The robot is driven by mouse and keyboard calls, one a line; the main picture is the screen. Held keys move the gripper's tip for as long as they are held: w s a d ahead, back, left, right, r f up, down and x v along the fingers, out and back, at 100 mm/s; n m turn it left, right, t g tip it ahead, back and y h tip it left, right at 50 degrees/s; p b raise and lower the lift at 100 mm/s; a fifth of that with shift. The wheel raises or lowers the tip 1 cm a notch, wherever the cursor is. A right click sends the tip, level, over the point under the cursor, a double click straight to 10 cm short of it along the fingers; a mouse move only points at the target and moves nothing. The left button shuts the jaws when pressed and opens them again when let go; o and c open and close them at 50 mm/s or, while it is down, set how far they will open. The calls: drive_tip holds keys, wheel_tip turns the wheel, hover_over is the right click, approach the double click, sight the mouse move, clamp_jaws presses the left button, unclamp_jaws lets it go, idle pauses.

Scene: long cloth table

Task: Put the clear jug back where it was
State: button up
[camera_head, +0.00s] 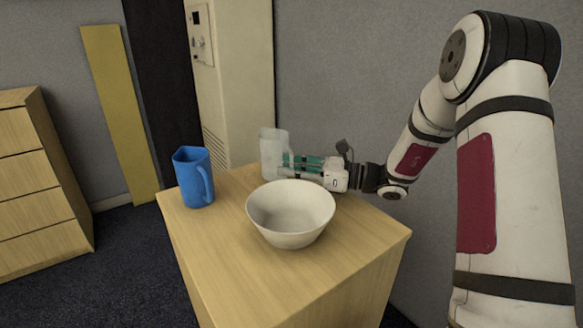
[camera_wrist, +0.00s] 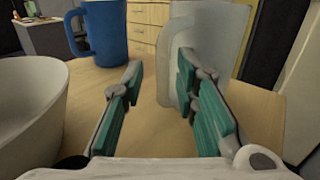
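The clear jug (camera_head: 269,155) stands upright at the far edge of the wooden table, partly hidden by my gripper (camera_head: 288,165) in the head view. In the wrist view the clear jug (camera_wrist: 220,35) is ahead and to the right, behind the right finger. My gripper (camera_wrist: 160,68) is open, with its green-padded fingers spread apart. Only the left part of the jug shows in the gap between the fingers. The frames do not clearly show whether the right finger touches it.
A white bowl (camera_head: 290,222) stands on the table just in front of my gripper. A blue jug (camera_head: 190,180) stands at the left of the table (camera_head: 235,260). The table's front part is clear. A drawer cabinet (camera_head: 35,180) stands on the floor at the left.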

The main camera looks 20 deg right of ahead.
drive_tip(key=shift+r, duration=0.1)
drive_tip(key=shift+s+d+r, duration=0.1)
drive_tip(key=shift+d, duration=0.1)
drive_tip(key=p+v, duration=0.1)
drive_tip(key=v, duration=1)
drive_tip(key=shift+s+d, duration=0.15)
drive_tip(key=shift+d, duration=0.1)
